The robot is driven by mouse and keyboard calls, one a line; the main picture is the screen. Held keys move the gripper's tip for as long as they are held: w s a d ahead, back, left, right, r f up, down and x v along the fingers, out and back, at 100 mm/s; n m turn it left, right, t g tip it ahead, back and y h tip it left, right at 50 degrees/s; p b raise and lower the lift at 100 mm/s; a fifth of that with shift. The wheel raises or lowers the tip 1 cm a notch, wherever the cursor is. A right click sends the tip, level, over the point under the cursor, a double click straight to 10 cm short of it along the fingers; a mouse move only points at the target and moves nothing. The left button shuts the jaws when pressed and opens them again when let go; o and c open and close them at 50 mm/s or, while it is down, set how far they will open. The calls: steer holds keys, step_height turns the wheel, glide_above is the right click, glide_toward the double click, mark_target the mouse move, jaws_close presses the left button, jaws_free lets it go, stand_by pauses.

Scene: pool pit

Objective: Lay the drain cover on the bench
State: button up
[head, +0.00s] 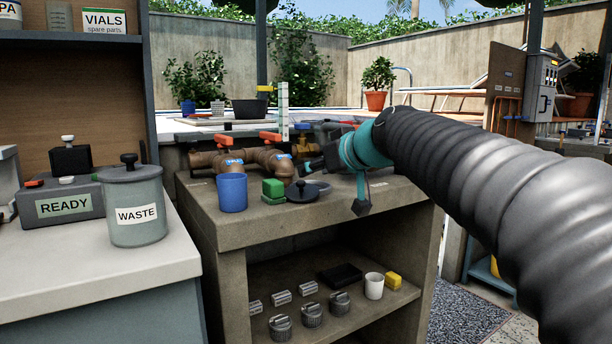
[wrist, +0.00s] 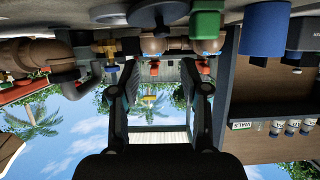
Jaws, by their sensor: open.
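A dark round cover with a small knob on top, which looks like the drain cover (head: 302,193), lies flat on the concrete bench (head: 250,232) near its front. It also shows at the top of the upside-down wrist view (wrist: 158,14). My gripper (head: 308,167) is above and behind the cover in the head view, pointing left toward the pipes. In the wrist view, its two fingers (wrist: 157,88) are spread apart with nothing between them. My arm hides the right part of the bench.
A green block (head: 273,188) and a blue cup (head: 232,193) stand left of the cover. Brown pipes with red-handled valves (head: 270,137) run behind. The shelf below (head: 340,322) holds several small parts. A counter with a WASTE canister (head: 135,205) stands left.

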steer(key=shift+v, duration=2.7)
